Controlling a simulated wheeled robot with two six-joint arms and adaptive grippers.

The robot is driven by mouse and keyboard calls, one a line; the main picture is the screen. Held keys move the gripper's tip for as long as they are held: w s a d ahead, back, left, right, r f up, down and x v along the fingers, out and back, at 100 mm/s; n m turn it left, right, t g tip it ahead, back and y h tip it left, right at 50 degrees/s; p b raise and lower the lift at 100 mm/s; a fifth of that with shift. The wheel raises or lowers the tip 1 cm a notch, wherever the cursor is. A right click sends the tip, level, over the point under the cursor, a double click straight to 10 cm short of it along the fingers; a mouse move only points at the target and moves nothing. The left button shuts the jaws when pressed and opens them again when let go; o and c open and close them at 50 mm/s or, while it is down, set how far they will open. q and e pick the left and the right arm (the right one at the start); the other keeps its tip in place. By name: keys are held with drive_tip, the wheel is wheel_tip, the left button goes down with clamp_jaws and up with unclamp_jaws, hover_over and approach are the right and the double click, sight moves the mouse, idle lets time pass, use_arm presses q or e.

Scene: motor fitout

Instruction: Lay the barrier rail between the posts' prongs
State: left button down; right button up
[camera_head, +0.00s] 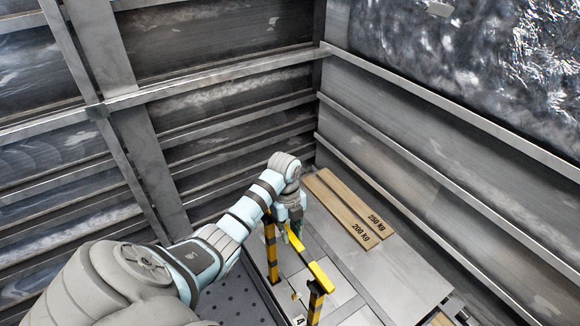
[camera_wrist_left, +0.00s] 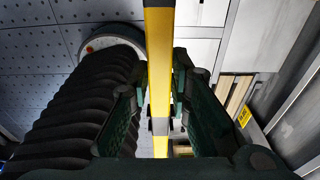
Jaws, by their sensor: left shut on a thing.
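The yellow barrier rail (camera_head: 319,275) runs from beneath my left gripper (camera_head: 294,228) towards the front in the head view. In the left wrist view the rail (camera_wrist_left: 159,50) passes upright between the fingers of my left gripper (camera_wrist_left: 160,95), which is shut on it. One yellow-and-black striped post (camera_head: 271,250) stands left of the rail, its top partly behind my arm. Another striped post (camera_head: 315,302) stands under the rail's near end. I cannot tell whether the rail touches its prongs. My right gripper is not in view.
Wooden boards (camera_head: 350,208) marked 200 kg and 250 kg lie on the floor at right. Grey ribbed walls (camera_head: 420,160) enclose the corner. Bare grey floor (camera_head: 405,268) lies right of the posts. A dark perforated surface (camera_head: 238,298) is at left.

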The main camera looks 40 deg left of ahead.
use_arm(q)
drive_tip(key=shift+f, duration=0.1)
drive_tip(key=shift+w+d+f+b, duration=0.1)
drive_tip(key=shift+f+b, duration=0.7)
drive_tip(key=shift+f, duration=0.4)
drive_tip(key=shift+f, duration=0.6)
drive_tip(key=shift+f, duration=0.6)
idle(1.3)
drive_tip(key=c, duration=1.4)
unclamp_jaws()
